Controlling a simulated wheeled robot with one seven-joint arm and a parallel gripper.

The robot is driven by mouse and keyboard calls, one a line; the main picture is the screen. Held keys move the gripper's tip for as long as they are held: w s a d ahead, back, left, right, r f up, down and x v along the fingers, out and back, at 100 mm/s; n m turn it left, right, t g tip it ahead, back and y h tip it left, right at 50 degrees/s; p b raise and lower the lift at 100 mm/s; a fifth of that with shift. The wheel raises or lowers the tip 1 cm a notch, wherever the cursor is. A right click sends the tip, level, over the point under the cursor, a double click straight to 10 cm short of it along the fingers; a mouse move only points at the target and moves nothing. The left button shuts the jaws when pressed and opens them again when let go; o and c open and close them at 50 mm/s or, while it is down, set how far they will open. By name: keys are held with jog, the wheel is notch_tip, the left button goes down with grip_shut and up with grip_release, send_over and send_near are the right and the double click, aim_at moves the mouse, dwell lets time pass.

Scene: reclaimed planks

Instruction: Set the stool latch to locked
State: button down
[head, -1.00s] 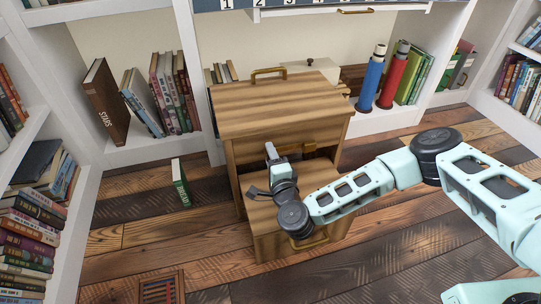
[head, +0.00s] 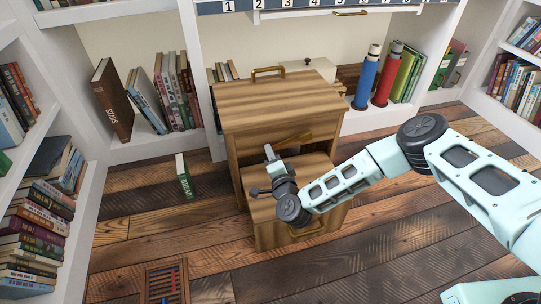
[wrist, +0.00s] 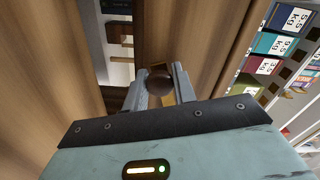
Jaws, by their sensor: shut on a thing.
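The wooden step stool (head: 280,105) stands on the plank floor, with a handle on its top and a lower step (head: 322,172) in front. The latch (head: 294,140) shows on the upright face above the lower step as a brown, brassy bar, tilted up to the right. My gripper (head: 270,153) is at the left end of this bar. In the wrist view my gripper (wrist: 158,86) is shut on a round dark knob (wrist: 160,80) with a brass-coloured piece behind it. The fingers hide part of the latch, and I see no lock marking.
Blue (head: 367,80) and red (head: 387,76) cylinders stand behind right. White bookshelves (head: 150,150) surround the area.

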jog(key=f+n+p, duration=0.1)
jog(key=d+n+p, duration=0.1)
jog(key=n, duration=0.1)
jog(key=shift+w+f+n, duration=0.1)
jog(key=shift+f+n, duration=0.2)
jog(key=shift+f, duration=0.05)
jog(key=shift+w+d+f+n+p, duration=0.1)
jog(key=shift+d+f+n+p, duration=0.3)
jog(key=shift+n, duration=0.4)
jog(key=shift+w+d+f+n+p, duration=0.1)
jog(key=shift+d+f+n+p, duration=0.3)
jog(key=shift+n, duration=0.4)
jog(key=shift+f, duration=0.15)
jog(key=c, duration=1.2)
grip_release()
jog(key=shift+s, duration=0.1)
jog(key=p+v, duration=0.6)
jog(key=v, duration=1.1)
jog(key=shift+s, duration=0.15)
